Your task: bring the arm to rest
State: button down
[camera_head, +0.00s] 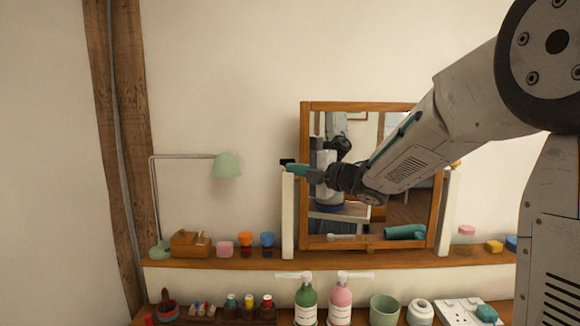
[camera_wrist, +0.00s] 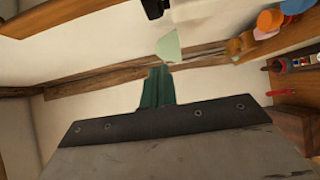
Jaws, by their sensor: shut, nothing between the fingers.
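My arm reaches in from the right of the head view, its forearm crossing in front of the mirror. My gripper (camera_head: 294,168) is at its left end, with teal fingers pointing left, level with the top of a white post beside the mirror. The wrist view shows the teal fingers (camera_wrist: 157,85) together, with nothing between them. The gripper looks clear of the shelf; whether it touches the post cannot be told. The arm is stretched out, not folded.
A wood-framed mirror (camera_head: 304,200) stands behind my arm on a wooden shelf (camera_head: 350,258). A green lamp (camera_head: 227,166) stands left of the gripper. Small boxes and cups line the shelf. Below are a green bottle (camera_head: 306,303), a pink bottle (camera_head: 340,304) and a pale green cup (camera_head: 384,312).

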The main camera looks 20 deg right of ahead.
jog(key=v, duration=0.7)
jog(key=d+f+m+g+h, duration=0.1)
jog(key=d+f+m+h, duration=0.6)
jog(key=d+m+h, duration=0.35)
jog(key=s+d+f+m+g+h, duration=0.2)
jog(key=s+f+m+g+h, duration=0.3)
jog(key=s+m, duration=0.45)
jog(key=s+a+f+m+g+y, duration=0.1)
jog(key=s+a+m+g+y, duration=0.1)
jog(key=s+a, duration=0.5)
jog(key=s+a+f+m+g+y, duration=0.1)
jog(key=s+a+m+g+y, duration=0.2)
jog(key=s, duration=1.7)
jog(key=shift+s+a+f+g, duration=0.25)
jog(key=shift+a+g, duration=1.05)
jog(key=shift+a, duration=0.85)
jog(key=shift+y, duration=0.25)
